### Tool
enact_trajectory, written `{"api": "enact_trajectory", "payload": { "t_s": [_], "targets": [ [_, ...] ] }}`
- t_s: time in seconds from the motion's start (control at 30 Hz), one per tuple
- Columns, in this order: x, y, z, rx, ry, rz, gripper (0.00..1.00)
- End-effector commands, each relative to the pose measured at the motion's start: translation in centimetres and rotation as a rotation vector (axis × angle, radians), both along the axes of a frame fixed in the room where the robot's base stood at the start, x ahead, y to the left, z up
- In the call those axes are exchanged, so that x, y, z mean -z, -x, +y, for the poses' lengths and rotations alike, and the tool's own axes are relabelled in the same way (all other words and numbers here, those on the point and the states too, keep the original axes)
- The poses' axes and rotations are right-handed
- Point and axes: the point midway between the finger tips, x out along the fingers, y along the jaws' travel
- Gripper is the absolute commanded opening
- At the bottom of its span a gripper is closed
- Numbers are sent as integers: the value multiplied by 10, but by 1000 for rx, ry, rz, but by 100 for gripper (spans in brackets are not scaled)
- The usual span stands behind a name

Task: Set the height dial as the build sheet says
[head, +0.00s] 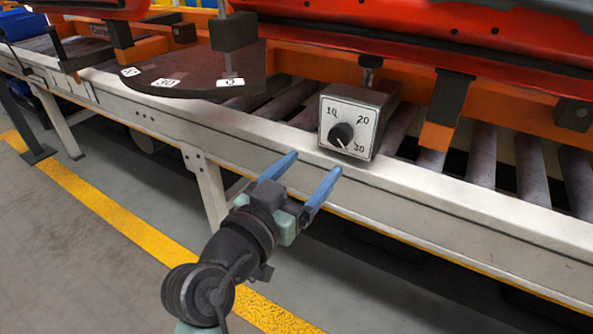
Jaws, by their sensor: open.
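The height dial (326,142) is a grey box with a white face on the near rail of the conveyor. Its face carries the numbers 10, 20 and 30. A black round knob (341,134) sits low on the face; a small pale mark shows at its lower side, near the 30, but it is too small to read exactly. My gripper (315,162) has two blue fingers spread apart and empty. It is in front of and below the dial, pointing toward it, apart from the knob. No build sheet is visible.
The roller conveyor's pale rail (450,208) runs across the view. A dark angle plate (195,72) with number labels lies to the left. Orange and red bodywork (400,40) hangs above the rollers. A yellow floor line (100,200) and open floor lie in front.

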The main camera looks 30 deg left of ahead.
Motion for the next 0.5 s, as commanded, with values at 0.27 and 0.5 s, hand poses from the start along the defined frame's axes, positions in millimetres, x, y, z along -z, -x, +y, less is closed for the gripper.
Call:
{"api": "enact_trajectory", "payload": {
  "t_s": [0.27, 0.5],
  "targets": [
    [0, 33, 1, 0, 0, 1, 81],
    [0, 36, 1, 1, 0, 0, 81]
  ]
}}
